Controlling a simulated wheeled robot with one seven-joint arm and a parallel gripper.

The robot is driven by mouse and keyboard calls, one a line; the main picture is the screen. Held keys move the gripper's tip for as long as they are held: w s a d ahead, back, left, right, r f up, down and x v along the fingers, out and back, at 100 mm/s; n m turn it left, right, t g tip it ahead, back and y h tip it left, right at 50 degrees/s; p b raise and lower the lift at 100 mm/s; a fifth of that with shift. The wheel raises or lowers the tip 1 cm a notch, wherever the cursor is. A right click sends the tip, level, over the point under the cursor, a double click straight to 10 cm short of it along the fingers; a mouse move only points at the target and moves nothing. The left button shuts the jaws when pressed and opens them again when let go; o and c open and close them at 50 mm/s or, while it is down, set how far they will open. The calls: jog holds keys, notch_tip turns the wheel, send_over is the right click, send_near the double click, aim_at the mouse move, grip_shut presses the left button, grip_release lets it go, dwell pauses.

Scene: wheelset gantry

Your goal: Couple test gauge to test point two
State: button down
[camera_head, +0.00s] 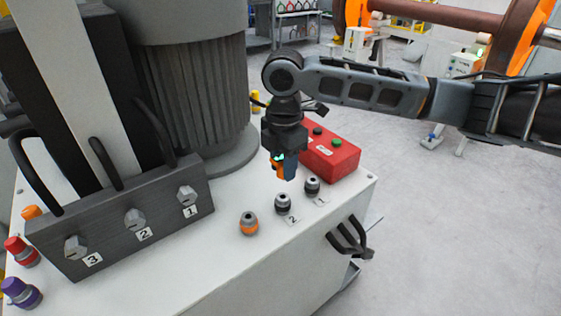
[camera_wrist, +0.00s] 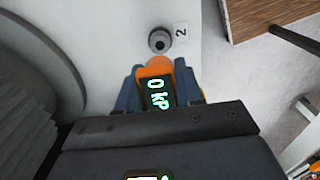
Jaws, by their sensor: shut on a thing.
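My gripper (camera_head: 284,172) is shut on the test gauge (camera_wrist: 158,66), an orange body with a dark display reading "0 kP". In the head view, the gauge (camera_head: 277,171) hangs above the white cabinet top, apart from it. Test point two (camera_head: 283,204) is a grey-and-black round fitting beside a "2" label (camera_head: 292,220). In the wrist view, test point two (camera_wrist: 159,41) shows just beyond the gauge's orange end, with its "2" label (camera_wrist: 181,32) to the right. The gauge's underside is hidden.
A similar fitting (camera_head: 312,187) stands right of test point two, and an orange-banded one (camera_head: 249,222) stands left. A red button box (camera_head: 331,158) sits behind. A large ribbed motor (camera_head: 195,100) and a dark valve block (camera_head: 125,220) with numbered knobs occupy the left.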

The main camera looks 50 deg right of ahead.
jog(key=shift+f, duration=0.1)
jog(key=shift+f+b, duration=2.4)
jog(key=shift+f, duration=0.4)
jog(key=shift+p, duration=0.6)
jog(key=shift+f+b, duration=0.35)
jog(key=shift+f, duration=0.15)
dwell(0.6)
jog(key=c, duration=0.6)
grip_release()
jog(key=shift+c, duration=0.2)
jog(key=shift+r, duration=3.9)
